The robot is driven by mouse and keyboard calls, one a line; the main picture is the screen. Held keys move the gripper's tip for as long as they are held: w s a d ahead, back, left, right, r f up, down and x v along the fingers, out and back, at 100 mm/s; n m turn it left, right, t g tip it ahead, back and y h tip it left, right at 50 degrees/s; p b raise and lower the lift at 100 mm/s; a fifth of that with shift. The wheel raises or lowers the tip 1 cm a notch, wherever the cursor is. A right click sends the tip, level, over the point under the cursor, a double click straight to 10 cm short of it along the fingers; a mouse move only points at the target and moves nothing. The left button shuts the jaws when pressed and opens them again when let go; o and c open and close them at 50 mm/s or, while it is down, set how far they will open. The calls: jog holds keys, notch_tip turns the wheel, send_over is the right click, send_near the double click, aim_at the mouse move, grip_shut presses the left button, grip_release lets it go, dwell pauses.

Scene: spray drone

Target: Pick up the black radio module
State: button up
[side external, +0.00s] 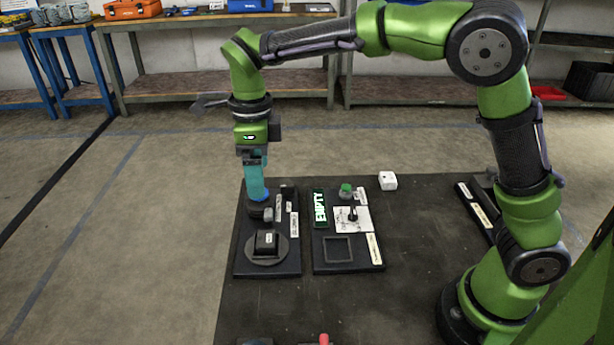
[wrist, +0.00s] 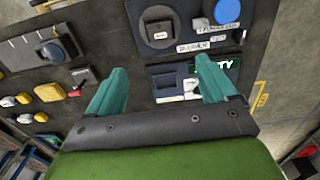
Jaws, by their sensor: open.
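In the side external view, a black box with a small pale label, which looks like the black radio module (side external: 266,242), sits on a round dark disc on the left black panel (side external: 250,266). My gripper (side external: 257,188) points down over the back part of that panel, behind the box and above it. Its teal fingers are right by a blue round part, and I cannot tell whether they touch it. In the wrist view my gripper (wrist: 158,76) is open, with nothing held between its fingers.
A second panel (side external: 348,264) with a green lit display (side external: 320,208), a green knob (side external: 346,188) and an empty square frame stands to the right. A white cube (side external: 388,181) lies behind it.

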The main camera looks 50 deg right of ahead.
aim_at(266, 238)
notch_tip(266, 238, down, 17)
jog(key=shift+r, duration=0.1)
dwell(0.5)
jog(key=shift+c, duration=0.3)
jog(key=c, duration=1.1)
jog(key=shift+r, duration=0.15)
